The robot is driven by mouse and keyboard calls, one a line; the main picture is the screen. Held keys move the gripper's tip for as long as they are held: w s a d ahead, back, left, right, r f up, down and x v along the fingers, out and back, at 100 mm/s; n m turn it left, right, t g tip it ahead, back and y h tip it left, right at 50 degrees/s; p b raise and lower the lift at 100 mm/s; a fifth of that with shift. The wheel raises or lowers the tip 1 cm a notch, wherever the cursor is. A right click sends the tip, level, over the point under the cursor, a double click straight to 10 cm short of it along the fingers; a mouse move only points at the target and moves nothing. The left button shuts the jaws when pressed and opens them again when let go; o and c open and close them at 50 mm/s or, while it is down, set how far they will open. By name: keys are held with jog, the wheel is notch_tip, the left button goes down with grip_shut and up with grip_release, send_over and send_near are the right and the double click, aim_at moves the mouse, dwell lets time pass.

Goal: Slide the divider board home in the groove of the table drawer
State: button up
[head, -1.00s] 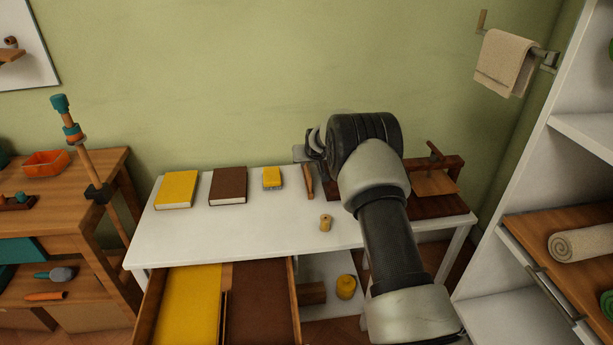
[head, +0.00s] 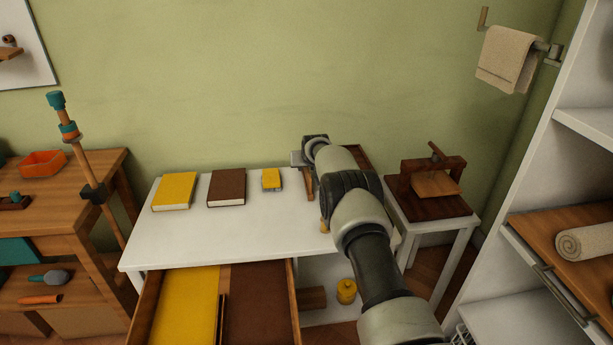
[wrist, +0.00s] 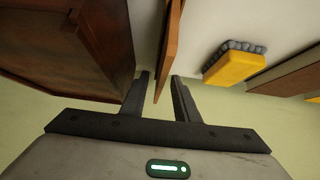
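The divider board, a thin brown panel (head: 310,186), stands on edge on the white table (head: 270,228), right of the yellow brush. In the wrist view the board (wrist: 170,40) reaches down between the two fingers of my gripper (wrist: 160,80). The fingers are apart, with a visible gap on the board's left side, so I see no grip on it. In the head view my arm hides the fingertips. The table drawer (head: 291,290) is pulled out, with a yellow left part and a brown right part. A narrow wooden strip (head: 221,318) runs between them; its groove is not clear.
A yellow book (head: 174,190), a brown book (head: 227,187) and the yellow brush (head: 271,179) lie left of the board. A dark wooden box (wrist: 70,40) stands close on its other side. A small spool (head: 324,227) is partly behind my arm. The front table area is clear.

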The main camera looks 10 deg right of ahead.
jog(key=shift+c, duration=0.4)
grip_shut()
